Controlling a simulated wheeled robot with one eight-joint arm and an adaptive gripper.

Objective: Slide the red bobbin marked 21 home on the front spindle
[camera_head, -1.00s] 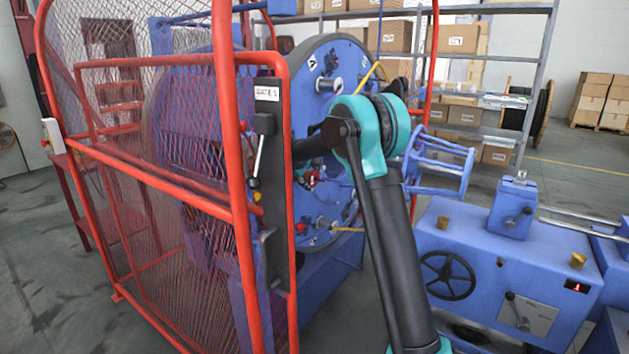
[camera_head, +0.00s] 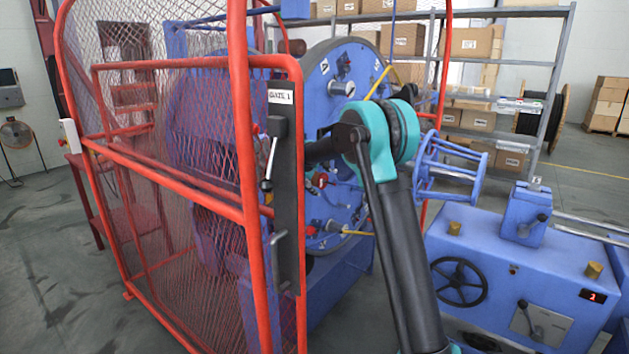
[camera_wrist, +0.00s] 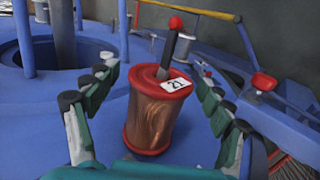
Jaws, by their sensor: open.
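The red bobbin marked 21 (camera_wrist: 152,125) is in the middle of the wrist view, upright in the picture, with red flanges and a copper-coloured winding. Its white 21 label is on the upper flange. A grey rod with a red knob (camera_wrist: 176,24) rises at the bobbin's upper end; I cannot tell whether it passes through the bobbin. My gripper (camera_wrist: 154,72) is open, its two fingers on either side of the bobbin with visible gaps. The blue disc (camera_head: 345,85) of the strander shows in the head view, where my arm hides the gripper. The bobbin's seating depth is unclear.
A red mesh guard cage (camera_head: 170,185) stands left of my arm, with a dark lever panel (camera_head: 287,190) on its post. A blue console with a handwheel (camera_head: 459,281) stands at right. In the wrist view, blue rods (camera_wrist: 124,28) stand left and a red-knobbed handle (camera_wrist: 263,83) right.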

